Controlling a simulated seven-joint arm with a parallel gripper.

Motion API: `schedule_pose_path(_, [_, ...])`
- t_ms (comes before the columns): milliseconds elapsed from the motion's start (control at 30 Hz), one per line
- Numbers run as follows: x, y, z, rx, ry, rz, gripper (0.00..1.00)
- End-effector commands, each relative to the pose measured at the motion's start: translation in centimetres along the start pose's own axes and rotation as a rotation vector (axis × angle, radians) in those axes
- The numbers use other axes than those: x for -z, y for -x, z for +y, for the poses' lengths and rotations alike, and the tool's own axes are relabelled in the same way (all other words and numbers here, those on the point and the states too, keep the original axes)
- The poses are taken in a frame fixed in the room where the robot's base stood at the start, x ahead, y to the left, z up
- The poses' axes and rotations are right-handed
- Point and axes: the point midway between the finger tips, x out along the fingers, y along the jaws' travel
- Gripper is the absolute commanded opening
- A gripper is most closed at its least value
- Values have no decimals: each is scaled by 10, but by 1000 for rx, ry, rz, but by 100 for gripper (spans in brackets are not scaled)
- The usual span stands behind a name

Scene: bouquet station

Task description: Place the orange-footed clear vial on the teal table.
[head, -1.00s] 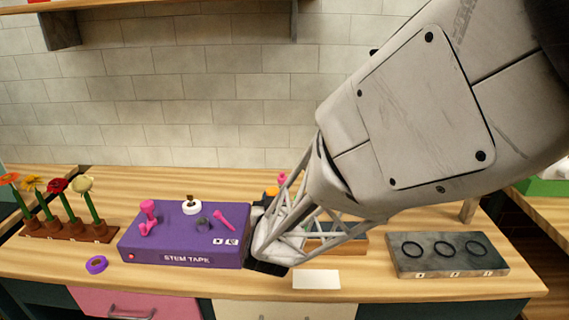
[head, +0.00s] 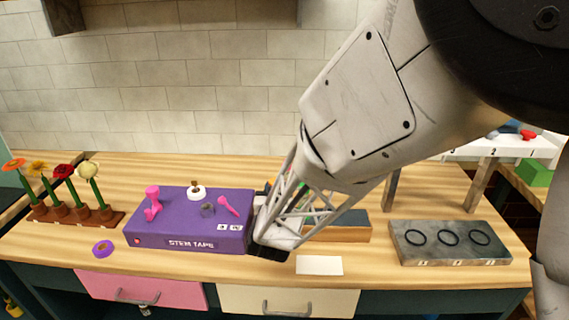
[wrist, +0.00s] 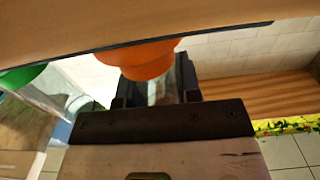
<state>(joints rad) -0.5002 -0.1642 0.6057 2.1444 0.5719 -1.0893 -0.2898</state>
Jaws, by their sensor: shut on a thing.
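My gripper (wrist: 155,97) is shut on the orange-footed clear vial. In the wrist view the vial's orange foot (wrist: 150,60) sits just beyond the fingers, and part of its clear body (wrist: 166,90) shows between them. In the head view my gripper (head: 263,243) is at the right end of the purple stem tape box, above the wooden counter; the vial is hidden there behind the box and my wrist. I cannot make out a teal table for certain in either view.
The purple box (head: 175,222) carries small pink and white items. A white card (head: 320,265) lies in front.

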Motion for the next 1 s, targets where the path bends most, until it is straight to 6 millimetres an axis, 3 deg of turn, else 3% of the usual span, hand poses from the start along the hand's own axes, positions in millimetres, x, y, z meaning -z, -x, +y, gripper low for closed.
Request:
schedule_pose_path(600, [-9,0,0,0,0,1,0])
schedule_pose_path(633, [-9,0,0,0,0,0,36])
schedule_pose_path(700, [-9,0,0,0,0,0,47])
schedule_pose_path(767, [-9,0,0,0,0,0,56])
schedule_pose_path(1000, [-9,0,0,0,0,0,57])
